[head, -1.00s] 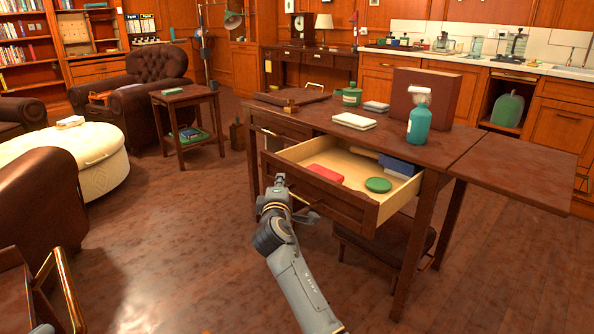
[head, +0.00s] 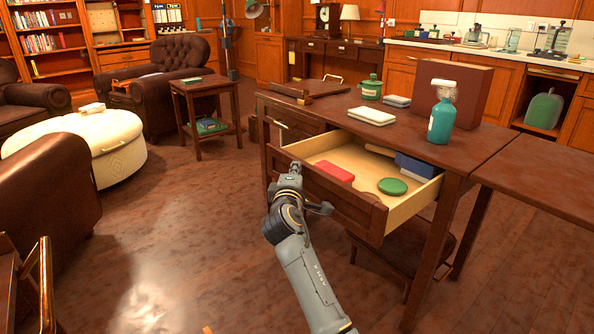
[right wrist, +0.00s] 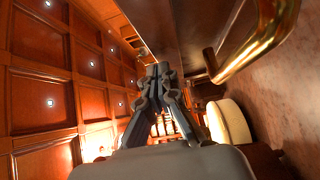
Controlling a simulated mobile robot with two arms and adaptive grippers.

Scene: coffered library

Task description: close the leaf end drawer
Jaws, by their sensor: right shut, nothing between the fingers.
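The leaf end drawer (head: 330,192) is pulled well out of the brown table (head: 300,112). A red box (head: 334,171), a green round lid (head: 392,186) and a blue item (head: 414,165) lie in it. My right gripper (head: 293,168) is at the left end of the drawer front, its fingers shut and empty. I cannot tell whether it touches the wood. In the right wrist view the closed fingers (right wrist: 158,72) point ahead beside a dark panel and a brass handle (right wrist: 262,45). My left gripper is not in view.
A spray bottle (head: 441,120), a green jar (head: 371,88) and a large brown box (head: 455,92) stand on the table. A stool (head: 400,255) is under it. A side table (head: 206,105) and a cream ottoman (head: 80,145) stand left; floor between is clear.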

